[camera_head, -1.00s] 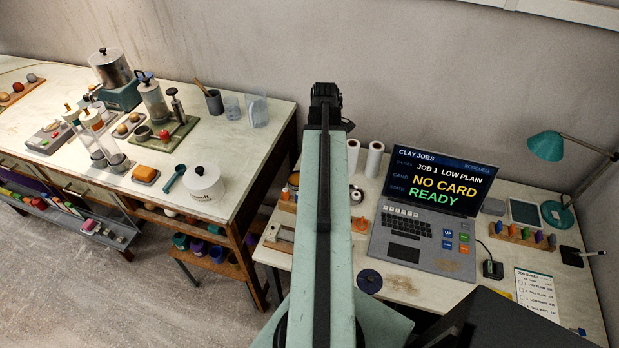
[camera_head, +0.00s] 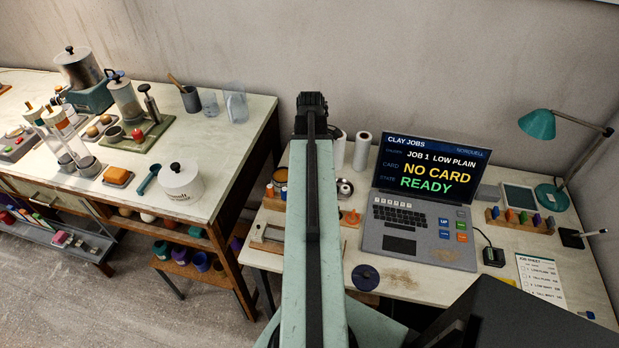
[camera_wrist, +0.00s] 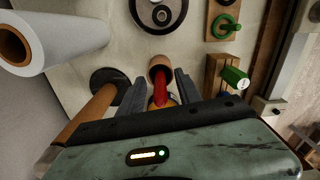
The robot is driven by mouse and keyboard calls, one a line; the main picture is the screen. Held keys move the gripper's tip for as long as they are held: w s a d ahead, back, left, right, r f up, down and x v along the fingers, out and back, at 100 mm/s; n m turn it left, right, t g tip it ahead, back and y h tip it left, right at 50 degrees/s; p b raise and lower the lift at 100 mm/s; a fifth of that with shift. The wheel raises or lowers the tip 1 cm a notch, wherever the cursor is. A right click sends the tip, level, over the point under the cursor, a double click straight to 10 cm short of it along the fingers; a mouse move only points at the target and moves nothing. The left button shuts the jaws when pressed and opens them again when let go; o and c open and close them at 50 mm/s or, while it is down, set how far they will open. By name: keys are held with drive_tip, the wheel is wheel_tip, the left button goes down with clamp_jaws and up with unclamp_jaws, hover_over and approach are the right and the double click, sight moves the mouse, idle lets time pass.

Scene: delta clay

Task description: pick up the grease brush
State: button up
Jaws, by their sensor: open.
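My gripper (camera_wrist: 158,86) is open in the wrist view, its two dark fingers pointing forward with a gap between them. In that gap shows a slim red piece with a tan, rounded end (camera_wrist: 160,68), probably the grease brush (camera_wrist: 160,90); a bit of yellow-orange shows below it. I cannot tell whether either finger touches it. The gripper body hides the lower part. In the head view my raised arm covers this part of the bench, and neither my gripper nor the brush can be made out there.
A wooden cylinder (camera_wrist: 88,117) with a dark disc lies left of the fingers, near a white roll (camera_wrist: 60,38). A round metal piece (camera_wrist: 158,12) lies ahead. The laptop (camera_head: 420,235) stands right of my arm.

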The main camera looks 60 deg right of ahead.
clamp_jaws()
wheel_tip(320, 180, up, 10)
drive_tip(key=p, duration=1)
drive_tip(key=shift+r+p, duration=0.1)
drive_tip(key=shift+p, duration=0.25)
drive_tip(key=w+a+f+t+y+b, duration=0.1)
drive_tip(key=w+a+f+t+b, duration=0.1)
drive_tip(key=w, duration=0.4)
drive_tip(key=shift+w+a+t+b, duration=0.15)
drive_tip(key=shift+w+t+b, duration=0.2)
drive_tip(key=shift+t+b, duration=0.45)
